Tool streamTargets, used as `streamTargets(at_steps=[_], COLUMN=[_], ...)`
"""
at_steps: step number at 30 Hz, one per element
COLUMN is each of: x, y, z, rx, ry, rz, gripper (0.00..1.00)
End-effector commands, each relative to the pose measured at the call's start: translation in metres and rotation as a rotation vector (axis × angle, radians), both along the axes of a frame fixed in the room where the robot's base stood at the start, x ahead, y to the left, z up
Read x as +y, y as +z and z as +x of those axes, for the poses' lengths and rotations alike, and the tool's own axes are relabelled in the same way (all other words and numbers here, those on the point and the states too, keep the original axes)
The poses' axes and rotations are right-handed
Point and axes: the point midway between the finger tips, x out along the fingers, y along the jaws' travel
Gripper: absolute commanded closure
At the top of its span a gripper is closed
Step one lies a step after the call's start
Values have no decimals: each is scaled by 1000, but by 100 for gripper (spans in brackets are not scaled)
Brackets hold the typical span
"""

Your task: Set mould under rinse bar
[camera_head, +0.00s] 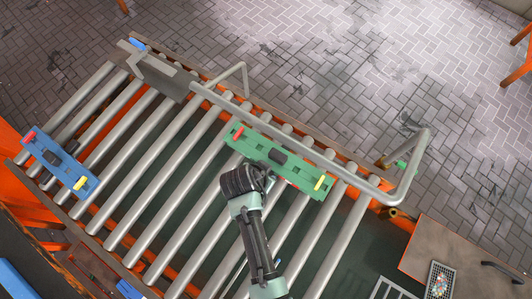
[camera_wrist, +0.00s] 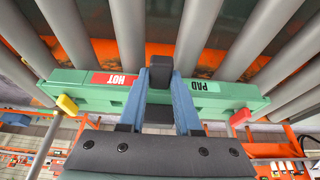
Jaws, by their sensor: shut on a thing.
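A long green mould (camera_head: 285,165) lies on the rollers, with a red tab at one end, a yellow tab at the other and a dark block in its middle. In the wrist view the green mould (camera_wrist: 225,94) carries labels reading HOT and PAD. My gripper (camera_head: 266,168) reaches the mould's middle from the near side. Its blue fingers (camera_wrist: 161,82) are shut at the mould's dark middle block (camera_wrist: 160,66). The grey rinse bar (camera_head: 290,137) runs along the mould's far side in the head view. Its height above the mould is hard to tell.
A blue mould (camera_head: 60,163) lies on the rollers at the far left. A grey bracket (camera_head: 162,77) stands at the conveyor's upper left end. Bare rollers (camera_head: 150,160) lie between the two moulds. A brown table (camera_head: 455,255) stands at lower right.

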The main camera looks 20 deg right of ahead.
Motion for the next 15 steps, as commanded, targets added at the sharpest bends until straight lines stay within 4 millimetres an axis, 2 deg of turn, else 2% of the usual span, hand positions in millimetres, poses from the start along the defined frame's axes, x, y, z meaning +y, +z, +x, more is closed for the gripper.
streamTargets(at_steps=[15], x=[-1], y=[-2], z=[3], rx=[-9], ry=[1], rz=[-3], gripper=[100])
